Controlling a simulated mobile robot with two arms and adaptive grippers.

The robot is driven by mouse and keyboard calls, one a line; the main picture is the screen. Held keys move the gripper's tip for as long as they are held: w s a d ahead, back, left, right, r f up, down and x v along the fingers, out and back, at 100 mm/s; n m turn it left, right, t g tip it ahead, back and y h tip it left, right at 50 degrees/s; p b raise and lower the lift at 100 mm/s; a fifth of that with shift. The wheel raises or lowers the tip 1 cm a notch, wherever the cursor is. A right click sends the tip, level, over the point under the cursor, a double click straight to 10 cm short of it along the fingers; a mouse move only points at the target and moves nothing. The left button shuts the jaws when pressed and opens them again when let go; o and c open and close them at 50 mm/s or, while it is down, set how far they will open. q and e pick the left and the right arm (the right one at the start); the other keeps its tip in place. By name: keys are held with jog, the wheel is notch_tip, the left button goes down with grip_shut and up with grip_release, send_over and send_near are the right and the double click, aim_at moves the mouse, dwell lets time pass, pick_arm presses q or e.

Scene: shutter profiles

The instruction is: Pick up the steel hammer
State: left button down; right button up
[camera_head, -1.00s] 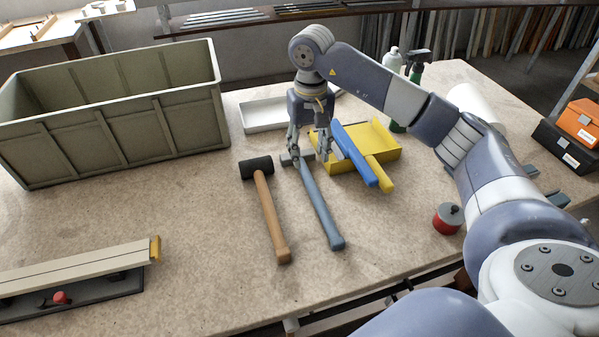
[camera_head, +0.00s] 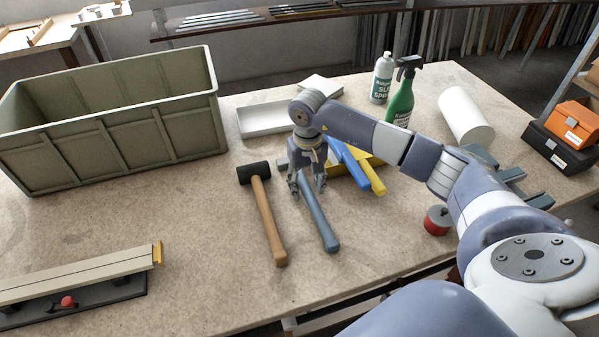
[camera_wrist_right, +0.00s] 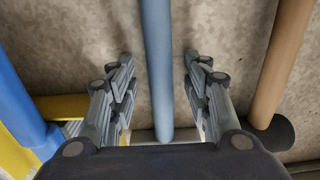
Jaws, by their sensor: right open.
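The steel hammer (camera_head: 320,222) lies on the workbench, with its blue-grey handle pointing toward me. Its head is mostly hidden behind my right gripper (camera_head: 308,194). In the head view that gripper points down over the upper handle, its fingers on either side. In the right wrist view the open fingers (camera_wrist_right: 158,60) straddle the blue-grey handle (camera_wrist_right: 156,40), with a gap on both sides. I cannot tell how far the fingertips are above the bench. My left gripper is not in view.
A wooden-handled mallet (camera_head: 268,218) with a black head lies close left of the hammer. Blue and yellow tools (camera_head: 350,165) lie close on the right. A large grey-green crate (camera_head: 110,145) stands at back left. Bare bench (camera_head: 205,225) lies left of the mallet.

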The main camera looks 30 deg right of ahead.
grip_shut()
jog(key=shift+r, duration=0.1)
